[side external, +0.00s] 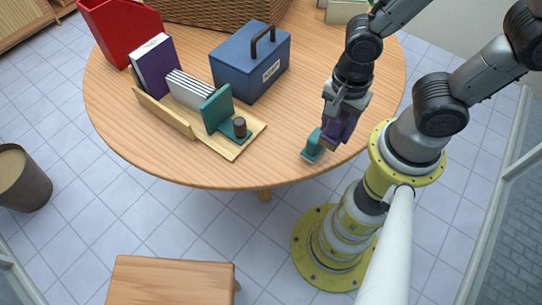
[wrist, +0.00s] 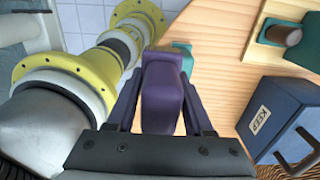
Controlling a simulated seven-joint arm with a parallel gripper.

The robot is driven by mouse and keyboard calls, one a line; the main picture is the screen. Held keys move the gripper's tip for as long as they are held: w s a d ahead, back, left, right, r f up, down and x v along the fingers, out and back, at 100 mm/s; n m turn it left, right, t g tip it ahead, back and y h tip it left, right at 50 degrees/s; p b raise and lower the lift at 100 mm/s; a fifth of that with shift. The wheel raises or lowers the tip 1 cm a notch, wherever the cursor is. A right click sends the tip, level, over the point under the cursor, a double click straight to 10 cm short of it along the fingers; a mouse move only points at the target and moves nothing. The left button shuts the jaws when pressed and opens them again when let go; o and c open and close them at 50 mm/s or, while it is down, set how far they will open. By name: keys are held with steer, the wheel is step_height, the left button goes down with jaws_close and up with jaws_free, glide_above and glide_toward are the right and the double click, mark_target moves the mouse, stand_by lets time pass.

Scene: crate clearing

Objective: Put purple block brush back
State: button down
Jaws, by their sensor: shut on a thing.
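My gripper (side external: 340,118) points down over the right front part of the round table (side external: 290,125). It is shut on the purple block brush (side external: 341,130), which also shows between the fingers in the wrist view (wrist: 162,92). A small brownish part shows at the brush's lower end in the side view. A teal piece (side external: 312,149) stands on the table just beside the brush, near the front edge; it also shows past the brush in the wrist view (wrist: 184,48). I cannot tell whether the brush touches it or the table.
A wooden rack (side external: 163,113) holds books, a teal upright (side external: 216,108) and a dark peg (side external: 240,127). A blue toolbox (side external: 240,75) labelled KEEP, a red holder (side external: 118,28) and a wicker basket (side external: 215,12) stand behind. The tabletop between toolbox and gripper is clear.

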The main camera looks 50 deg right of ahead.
steer(key=shift+w, duration=0.1)
glide_toward(271, 158)
steer(key=s+d+r, duration=0.2)
steer(key=s+r, duration=0.1)
steer(key=s, duration=0.1)
steer(key=w+f, duration=0.1)
steer(key=f, duration=0.1)
steer(key=w+a+f, duration=0.1)
steer(key=f, duration=0.1)
steer(key=shift+w+a, duration=0.1)
steer(key=shift+w, duration=0.1)
steer(key=shift+w+a+f, duration=0.3)
steer(key=shift+w+f, duration=0.25)
steer(key=shift+f, duration=0.2)
steer(key=shift+w+a+f, duration=0.1)
steer(key=shift+w+f, duration=0.05)
steer(key=shift+f, duration=0.7)
steer(key=shift+w+f, duration=0.1)
steer(key=shift+f, duration=0.7)
steer(key=shift+f, duration=0.25)
steer(key=shift+c, duration=1.4)
jaws_free()
